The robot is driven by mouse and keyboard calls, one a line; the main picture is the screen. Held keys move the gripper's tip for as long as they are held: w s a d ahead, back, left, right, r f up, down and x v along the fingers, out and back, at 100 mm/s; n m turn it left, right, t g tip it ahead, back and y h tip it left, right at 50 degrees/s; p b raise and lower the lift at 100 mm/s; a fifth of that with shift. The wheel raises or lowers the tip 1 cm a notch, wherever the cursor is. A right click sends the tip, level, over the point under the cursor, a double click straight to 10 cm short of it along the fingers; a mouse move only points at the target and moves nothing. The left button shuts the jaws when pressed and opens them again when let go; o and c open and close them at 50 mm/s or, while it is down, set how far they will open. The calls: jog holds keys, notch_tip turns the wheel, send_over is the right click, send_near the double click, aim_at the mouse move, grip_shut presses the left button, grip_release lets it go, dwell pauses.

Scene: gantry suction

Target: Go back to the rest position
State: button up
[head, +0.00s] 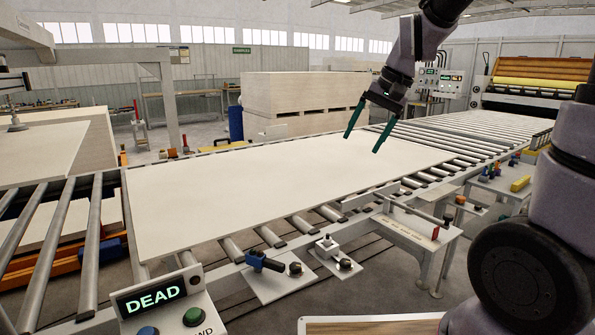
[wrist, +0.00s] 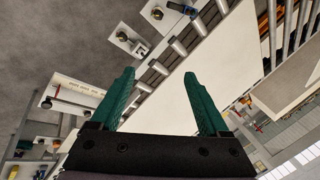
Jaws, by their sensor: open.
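My gripper (head: 364,132) has two green fingers spread apart, with nothing between them. In the head view it hangs from my arm above the far right part of a large pale panel (head: 250,185). The panel lies flat on the roller conveyor (head: 274,237). In the wrist view the gripper (wrist: 163,98) is also open and empty, and the panel (wrist: 175,110) shows behind and between the fingers. I cannot tell the exact height of the fingertips above the panel.
A control box (head: 165,310) with a lit "DEAD" display stands at the front left. A stack of boards (head: 310,95) stands behind the conveyor. Small clamps and valves sit on brackets (head: 335,258) along the near edge. A control panel (head: 440,82) stands at the back right.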

jog(key=s+d+r+t+h, duration=0.1)
jog(key=s+d+r+t, duration=0.1)
jog(key=s+d+r, duration=0.2)
jog(key=s+d+r+t+h, duration=0.1)
jog(key=s+d+r, duration=0.3)
jog(key=s, duration=0.5)
jog(key=shift+s+d+m+t, duration=0.4)
jog(key=shift+d+t, duration=0.2)
